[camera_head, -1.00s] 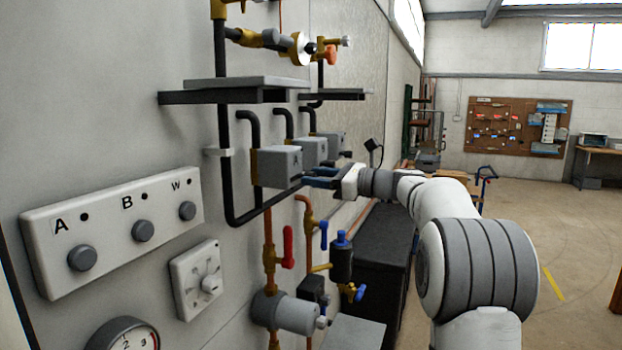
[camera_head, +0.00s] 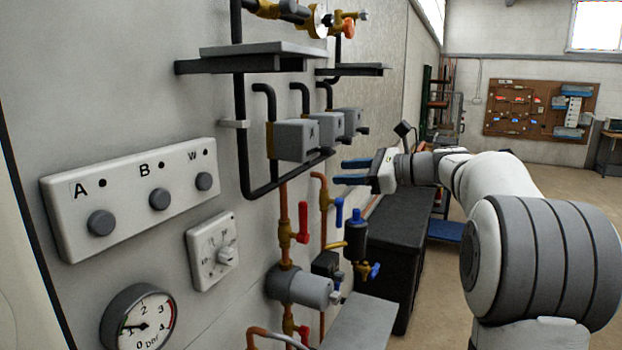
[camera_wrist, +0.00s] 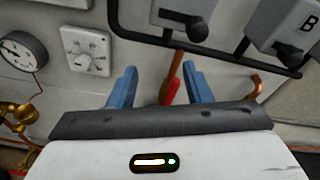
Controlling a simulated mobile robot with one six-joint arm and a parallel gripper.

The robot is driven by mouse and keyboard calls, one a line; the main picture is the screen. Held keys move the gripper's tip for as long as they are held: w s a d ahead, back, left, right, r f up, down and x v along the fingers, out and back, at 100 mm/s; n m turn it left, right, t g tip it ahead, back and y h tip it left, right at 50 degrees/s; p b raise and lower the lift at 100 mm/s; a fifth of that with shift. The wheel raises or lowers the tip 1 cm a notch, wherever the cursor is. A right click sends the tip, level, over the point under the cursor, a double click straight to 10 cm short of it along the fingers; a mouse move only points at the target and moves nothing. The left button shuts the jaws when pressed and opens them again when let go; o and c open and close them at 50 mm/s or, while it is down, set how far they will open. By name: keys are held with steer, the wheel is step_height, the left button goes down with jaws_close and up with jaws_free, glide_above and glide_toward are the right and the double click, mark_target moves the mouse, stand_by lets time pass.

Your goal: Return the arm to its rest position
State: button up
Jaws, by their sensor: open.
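My gripper (camera_head: 354,172) has two blue fingers, spread apart with nothing between them. In the head view it points left toward the wall piping, just right of the grey valve boxes (camera_head: 297,139) and apart from them. My white and grey arm reaches in from the right. In the wrist view my gripper (camera_wrist: 158,80) faces the wall, with the red lever (camera_wrist: 171,92) seen beyond and between the fingers. That red lever also shows in the head view (camera_head: 303,222).
A panel with A, B and W buttons (camera_head: 130,195), a dial box (camera_head: 213,250) and a pressure gauge (camera_head: 138,318) are on the wall at left. A shelf (camera_head: 240,63) juts out above the boxes. A black cabinet (camera_head: 398,240) stands below my gripper. Open floor lies at right.

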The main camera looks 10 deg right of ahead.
steer(key=s+a+f+n+g+h, duration=0.25)
steer(key=s+f+n, duration=0.25)
steer(key=s+f, duration=0.3)
steer(key=s+a+f+n+g+h, duration=0.2)
steer(key=s+a+f+n+h, duration=0.25)
steer(key=s, duration=0.55)
steer(key=s+d+f+n+h, duration=0.3)
steer(key=s+f+n, duration=0.2)
steer(key=s, duration=0.3)
steer(key=s+d+f+n+h, duration=0.3)
steer(key=s+f+n, duration=0.3)
steer(key=s+f, duration=0.1)
steer(key=shift+s+f+h, duration=0.3)
steer(key=shift+s+f, duration=0.1)
steer(key=shift+s, duration=0.4)
